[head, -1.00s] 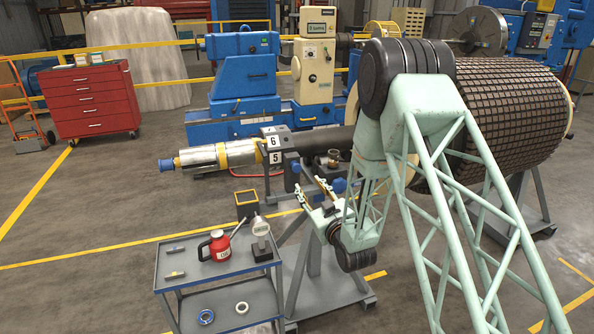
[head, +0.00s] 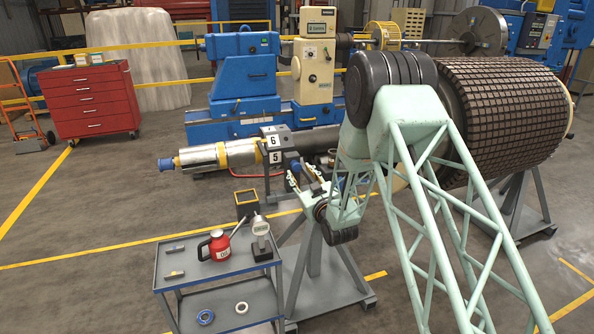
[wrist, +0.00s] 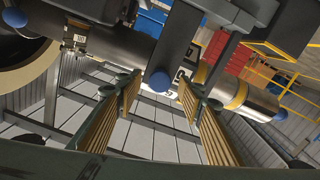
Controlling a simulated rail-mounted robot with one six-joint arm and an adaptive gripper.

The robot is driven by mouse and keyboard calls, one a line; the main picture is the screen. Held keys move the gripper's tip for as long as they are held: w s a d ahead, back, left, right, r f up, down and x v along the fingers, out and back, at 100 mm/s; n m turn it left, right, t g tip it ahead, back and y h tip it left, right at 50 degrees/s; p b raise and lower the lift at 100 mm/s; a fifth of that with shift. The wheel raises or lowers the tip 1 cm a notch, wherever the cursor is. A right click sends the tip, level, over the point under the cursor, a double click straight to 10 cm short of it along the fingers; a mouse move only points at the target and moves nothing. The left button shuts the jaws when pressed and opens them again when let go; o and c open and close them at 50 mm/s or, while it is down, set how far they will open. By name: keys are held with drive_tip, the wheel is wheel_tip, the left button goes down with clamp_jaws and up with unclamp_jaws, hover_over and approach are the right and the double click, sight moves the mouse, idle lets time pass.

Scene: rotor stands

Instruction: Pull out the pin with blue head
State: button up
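A round blue pin head (wrist: 160,82) shows in the wrist view between my open fingertips and a little beyond them. My gripper (wrist: 158,95) has a ribbed finger on each side of it, with gaps on both sides and no visible contact. The pin's shank is hidden behind the head. In the head view, my gripper (head: 302,174) is at the stand clamp (head: 277,141), just below and right of the label 5, and its fingers are spread.
A metal shaft (head: 222,154) with a blue end cap (head: 166,164) rests in the clamp. More blue heads appear in the wrist view, one at upper left (wrist: 14,17). A tool cart (head: 203,285) stands front left, and a ribbed rotor (head: 510,110) lies right.

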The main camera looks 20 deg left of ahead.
sight(298, 169)
drive_tip(key=shift+x, duration=2.05)
drive_tip(key=shift+c, duration=0.3)
